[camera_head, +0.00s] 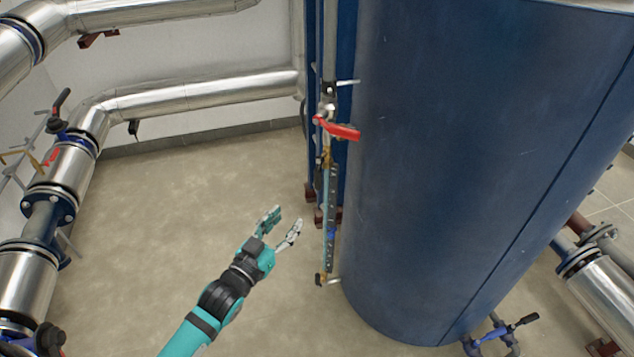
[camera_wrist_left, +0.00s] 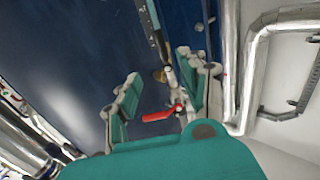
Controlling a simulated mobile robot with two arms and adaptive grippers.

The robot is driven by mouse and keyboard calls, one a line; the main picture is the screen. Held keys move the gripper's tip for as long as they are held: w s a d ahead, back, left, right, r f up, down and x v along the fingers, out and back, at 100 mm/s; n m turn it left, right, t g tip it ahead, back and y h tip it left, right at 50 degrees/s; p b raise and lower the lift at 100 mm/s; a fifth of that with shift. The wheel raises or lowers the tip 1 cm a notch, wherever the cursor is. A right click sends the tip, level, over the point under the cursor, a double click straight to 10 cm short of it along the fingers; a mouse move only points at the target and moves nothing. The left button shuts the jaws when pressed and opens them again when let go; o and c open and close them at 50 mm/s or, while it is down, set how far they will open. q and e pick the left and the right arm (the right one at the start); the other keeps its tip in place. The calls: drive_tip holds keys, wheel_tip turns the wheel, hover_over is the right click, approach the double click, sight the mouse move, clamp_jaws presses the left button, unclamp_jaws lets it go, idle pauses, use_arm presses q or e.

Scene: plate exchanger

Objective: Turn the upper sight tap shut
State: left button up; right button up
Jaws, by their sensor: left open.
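The upper sight tap's red lever (camera_head: 340,130) sits at the top of the sight gauge (camera_head: 331,205) beside the blue tank. The lever points right and slightly down in the head view, across the gauge line. My left gripper (camera_head: 281,225) is open and empty, left of the gauge and lower in the picture than the lever. In the left wrist view the red lever (camera_wrist_left: 163,114) shows between the open fingers, farther off; no contact is visible. Part of the tap body is hidden behind a finger there. My right gripper is not in view.
The big blue tank (camera_head: 470,160) stands right behind the gauge. A small dark fitting (camera_head: 321,280) is at the gauge's bottom end. Silver pipes (camera_head: 200,98) run along the wall. The floor (camera_head: 190,200) left of the gauge is clear.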

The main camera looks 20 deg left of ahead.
sight(316, 182)
use_arm(q)
drive_tip(key=w+d, duration=0.1)
drive_tip(key=w, duration=0.4)
drive_tip(key=w+d+b, duration=0.1)
drive_tip(key=w, duration=0.3)
drive_tip(key=w+b, duration=0.1)
drive_tip(key=w, duration=0.4)
drive_tip(key=shift+w+d+f, duration=0.1)
drive_tip(key=shift+w+d, duration=0.25)
drive_tip(key=shift+d, duration=0.05)
drive_tip(key=shift+w+d+b, duration=0.1)
drive_tip(key=shift+w+b, duration=0.2)
drive_tip(key=shift+w, duration=0.3)
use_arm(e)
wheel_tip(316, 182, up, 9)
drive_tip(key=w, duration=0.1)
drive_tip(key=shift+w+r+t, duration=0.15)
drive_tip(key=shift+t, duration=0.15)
use_arm(q)
clamp_jaws()
